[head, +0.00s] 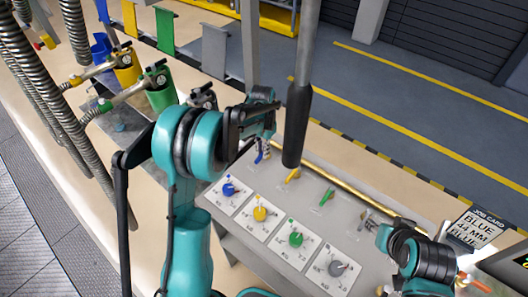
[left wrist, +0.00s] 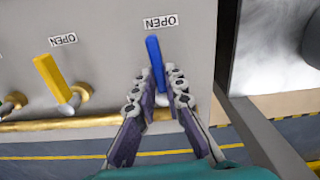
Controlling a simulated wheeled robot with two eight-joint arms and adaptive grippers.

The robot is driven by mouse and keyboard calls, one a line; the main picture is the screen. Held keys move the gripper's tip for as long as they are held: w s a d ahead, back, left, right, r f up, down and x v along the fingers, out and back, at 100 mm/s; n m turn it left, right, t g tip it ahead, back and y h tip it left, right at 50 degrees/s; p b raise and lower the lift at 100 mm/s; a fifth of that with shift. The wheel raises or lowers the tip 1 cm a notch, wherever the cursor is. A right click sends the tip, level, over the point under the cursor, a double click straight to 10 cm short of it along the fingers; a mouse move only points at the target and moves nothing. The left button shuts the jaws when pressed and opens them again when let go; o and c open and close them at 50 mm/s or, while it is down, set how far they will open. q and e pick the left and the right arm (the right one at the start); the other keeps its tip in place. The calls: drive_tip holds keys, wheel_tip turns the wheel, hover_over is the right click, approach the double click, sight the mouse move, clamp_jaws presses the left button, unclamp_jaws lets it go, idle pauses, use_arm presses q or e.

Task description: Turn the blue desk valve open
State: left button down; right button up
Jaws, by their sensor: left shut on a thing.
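The blue desk valve has a blue lever (left wrist: 154,52) that stands close to upright in the left wrist view, its free end just below an OPEN label (left wrist: 161,22). My left gripper (left wrist: 157,76) is shut on the lower part of this lever, one finger on each side.
A yellow lever (left wrist: 52,79) with its own OPEN label is left of the blue one. A green lever (head: 327,196) stands further along the brass pipe (head: 345,180). Coloured dials, including a blue knob (head: 229,189), are in front.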

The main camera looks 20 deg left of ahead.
use_arm(q)
drive_tip(key=shift+w+a+m, duration=0.1)
drive_tip(key=shift+a+m, duration=0.05)
drive_tip(key=shift+m, duration=0.45)
drive_tip(key=c, duration=1.6)
unclamp_jaws()
drive_tip(key=shift+r, duration=0.1)
wheel_tip(320, 180, up, 12)
drive_tip(key=shift+f, duration=0.1)
